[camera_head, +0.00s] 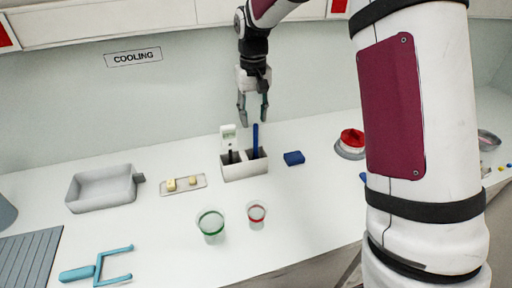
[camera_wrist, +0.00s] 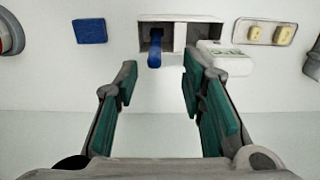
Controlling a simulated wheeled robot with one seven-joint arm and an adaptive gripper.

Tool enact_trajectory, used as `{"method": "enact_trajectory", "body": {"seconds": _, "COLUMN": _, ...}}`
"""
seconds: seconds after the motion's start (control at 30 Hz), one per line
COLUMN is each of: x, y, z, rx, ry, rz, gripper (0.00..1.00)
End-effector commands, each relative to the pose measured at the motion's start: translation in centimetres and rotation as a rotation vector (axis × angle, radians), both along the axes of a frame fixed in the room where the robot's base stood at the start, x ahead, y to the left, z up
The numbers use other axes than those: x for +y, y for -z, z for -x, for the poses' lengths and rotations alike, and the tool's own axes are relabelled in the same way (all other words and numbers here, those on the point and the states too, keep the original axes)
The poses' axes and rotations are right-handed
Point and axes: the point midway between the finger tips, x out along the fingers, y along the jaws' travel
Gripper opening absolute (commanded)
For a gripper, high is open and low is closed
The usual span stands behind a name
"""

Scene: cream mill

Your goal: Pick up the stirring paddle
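A blue upright handle (camera_head: 255,139), which looks like the stirring paddle's, stands in the right compartment of a white two-part holder (camera_head: 245,171). Its lower end is hidden inside the holder. My gripper (camera_head: 253,115) is above the holder, fingers pointing down, open and empty. In the wrist view the blue handle (camera_wrist: 155,48) shows ahead of the gap between the teal-padded fingers (camera_wrist: 160,70), slightly left of its middle. The fingers look apart from it.
A white device (camera_head: 228,138) stands in the holder's left compartment. A blue block (camera_head: 294,158) lies to the right. A small tray (camera_head: 170,188), a grey basin (camera_head: 103,199), green-rimmed (camera_head: 211,236) and red-rimmed cups (camera_head: 257,224), and a teal fork-shaped tool (camera_head: 97,271) are nearby.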

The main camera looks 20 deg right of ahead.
Motion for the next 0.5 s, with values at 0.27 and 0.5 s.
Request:
{"method": "enact_trajectory", "body": {"seconds": 0.27, "x": -0.6, "y": 3.8, "z": 0.2, "rx": 0.004, "ry": 0.0, "rz": 0.0, "gripper": 0.37}}
{"method": "enact_trajectory", "body": {"seconds": 0.5, "x": -0.6, "y": 4.7, "z": 0.0, "rx": 0.001, "ry": 0.0, "rz": 0.0, "gripper": 0.37}}
